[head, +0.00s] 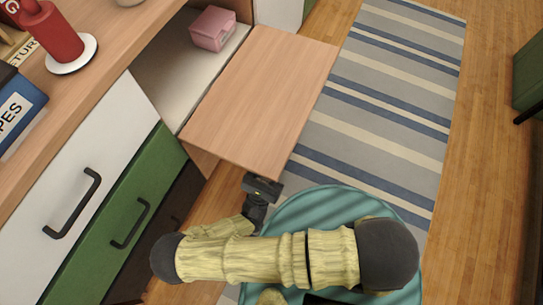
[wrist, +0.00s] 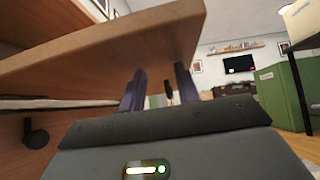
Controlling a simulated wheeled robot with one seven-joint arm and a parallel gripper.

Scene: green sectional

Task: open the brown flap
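The brown flap (head: 262,95) is swung down from the cabinet and sticks out over the floor, roughly level, leaving the compartment behind it exposed. In the wrist view the flap (wrist: 110,45) fills the upper left, seen from near its edge. My gripper (head: 263,186) is just off the flap's near corner in the head view. In the wrist view my gripper's two dark fingers (wrist: 160,88) stand apart with nothing seen between them. The fingertips reach close to the flap's edge; I cannot tell whether they touch it.
A pink box (head: 212,28) sits in the open compartment. A white drawer (head: 85,165) and a green drawer (head: 140,205) with black handles are left of the flap. A striped rug (head: 385,85) covers clear floor at the right.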

